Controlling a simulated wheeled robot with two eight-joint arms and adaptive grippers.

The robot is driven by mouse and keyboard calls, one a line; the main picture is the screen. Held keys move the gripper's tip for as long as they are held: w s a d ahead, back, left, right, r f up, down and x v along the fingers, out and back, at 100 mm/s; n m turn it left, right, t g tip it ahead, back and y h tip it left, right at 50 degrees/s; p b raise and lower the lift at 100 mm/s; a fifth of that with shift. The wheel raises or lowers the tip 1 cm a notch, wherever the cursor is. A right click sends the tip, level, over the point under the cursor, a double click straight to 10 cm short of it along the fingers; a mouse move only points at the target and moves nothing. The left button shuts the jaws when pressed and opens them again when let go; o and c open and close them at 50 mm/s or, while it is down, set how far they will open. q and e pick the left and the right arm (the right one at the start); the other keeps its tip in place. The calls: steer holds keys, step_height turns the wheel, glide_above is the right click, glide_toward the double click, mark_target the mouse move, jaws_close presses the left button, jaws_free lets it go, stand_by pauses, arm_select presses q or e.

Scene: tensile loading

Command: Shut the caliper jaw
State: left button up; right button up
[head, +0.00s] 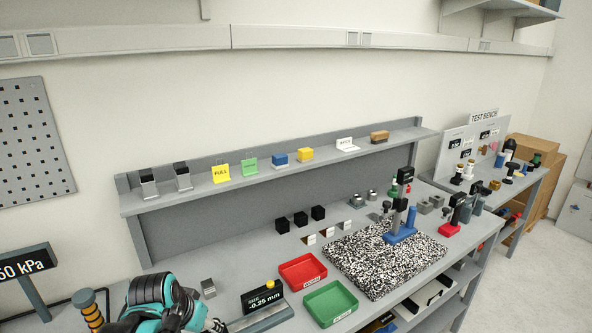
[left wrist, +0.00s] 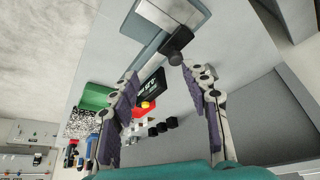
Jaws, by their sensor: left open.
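In the head view my left gripper (head: 214,325) is partly cut off at the bottom edge and hides the caliper's left end.
A red tray (head: 302,271) and a green tray (head: 330,303) stand right of the caliper. Several black cubes (head: 300,219) and a speckled plate (head: 375,265) are farther off.

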arm_select(q)
steer(key=s+d+f+t+b, duration=0.1)
steer(key=s+d+f, duration=0.1)
steer(key=s, duration=0.3)
steer(key=s+d+f+n+t+b, duration=0.1)
steer(key=s+d+f, duration=0.2)
steer(key=s+f, duration=0.2)
steer(key=shift+s+d+n+b, duration=0.3)
steer(key=shift+s+d+b, duration=0.05)
steer(key=shift+s, duration=0.3)
steer(key=shift+c, duration=0.4)
stand_by(1.4)
